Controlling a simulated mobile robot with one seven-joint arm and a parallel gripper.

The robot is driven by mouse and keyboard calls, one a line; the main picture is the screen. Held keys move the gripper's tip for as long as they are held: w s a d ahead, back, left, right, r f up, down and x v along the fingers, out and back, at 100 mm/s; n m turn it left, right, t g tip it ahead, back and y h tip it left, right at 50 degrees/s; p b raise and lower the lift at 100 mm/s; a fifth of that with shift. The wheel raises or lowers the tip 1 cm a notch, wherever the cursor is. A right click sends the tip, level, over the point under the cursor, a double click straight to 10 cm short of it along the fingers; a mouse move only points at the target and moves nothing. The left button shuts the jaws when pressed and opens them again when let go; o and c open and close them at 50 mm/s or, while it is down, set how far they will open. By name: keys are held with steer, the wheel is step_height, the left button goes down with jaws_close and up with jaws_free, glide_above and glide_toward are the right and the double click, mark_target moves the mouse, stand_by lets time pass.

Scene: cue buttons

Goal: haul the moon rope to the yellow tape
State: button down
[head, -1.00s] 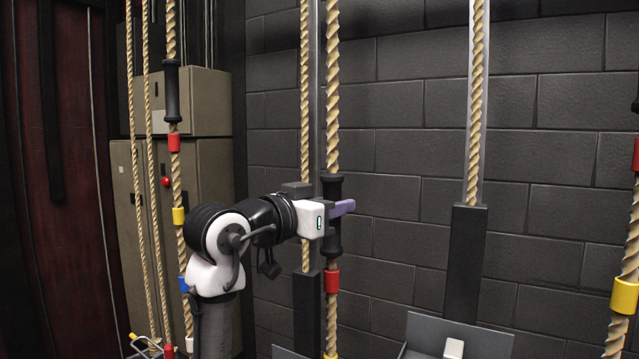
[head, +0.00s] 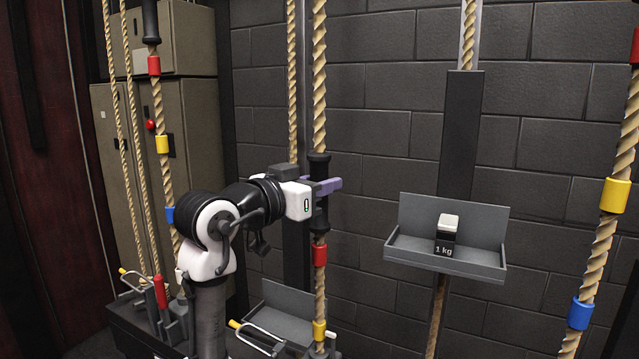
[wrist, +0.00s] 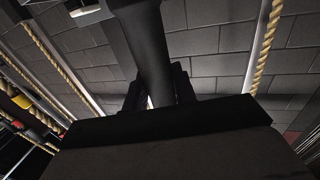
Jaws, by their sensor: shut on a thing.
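My gripper (head: 322,186) is shut on the black grip sleeve (head: 319,215) of a thick tan rope (head: 319,75) in the middle of the head view. I see no moon mark on this rope. Below the sleeve the rope carries a red tape (head: 319,254) and, lower, a yellow tape (head: 319,331) close to the grey fittings at the bottom. In the wrist view the dark sleeve (wrist: 146,45) runs between my fingers. The fingertips are largely hidden there.
Another taped rope (head: 160,110) hangs at left, and one (head: 603,240) at right. A grey tray (head: 475,262) with a 1 kg weight (head: 447,235) hangs before the brick wall. Low at left are a red handle (head: 160,291) and yellow-tipped levers. A beige cabinet (head: 190,120) stands behind.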

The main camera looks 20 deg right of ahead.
steer(key=c, duration=1.1)
jaws_free()
steer(key=b+v, duration=0.2)
steer(key=v, duration=1.1)
steer(key=shift+s+a, duration=0.15)
steer(key=shift+a, duration=0.2)
